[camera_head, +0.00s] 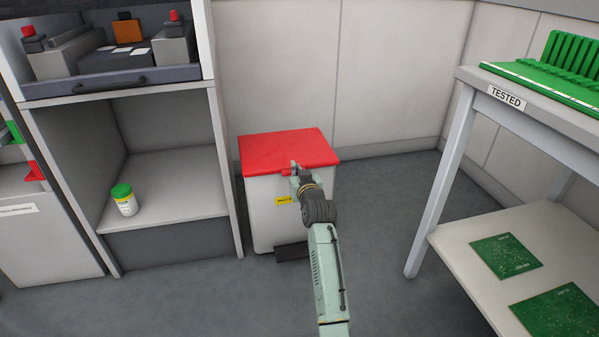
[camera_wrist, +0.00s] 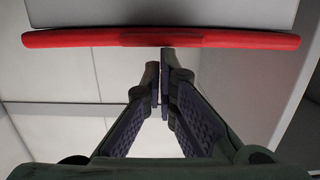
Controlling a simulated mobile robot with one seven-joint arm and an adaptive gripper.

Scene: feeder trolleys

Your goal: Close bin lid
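A pale grey bin (camera_head: 268,222) with a yellow label (camera_head: 283,201) stands on the floor beside the cabinet. Its red lid (camera_head: 280,148) lies flat, or nearly so, across the top; I cannot tell if a small gap remains under it. My gripper (camera_head: 295,168) is at the lid's front edge, near the handle tab. In the wrist view the lid's red edge (camera_wrist: 80,39) runs across the top, just beyond my fingertips (camera_wrist: 162,85). The fingers are drawn together with nothing seen between them. I cannot tell whether they touch the lid.
An open cabinet (camera_head: 165,165) holding a green-capped jar (camera_head: 124,200) stands left of the bin. A bench marked TESTED (camera_head: 507,97), with green boards on its lower shelf (camera_head: 455,262), stands at right. A black pedal (camera_head: 291,252) sits at the bin's foot. Floor is clear between.

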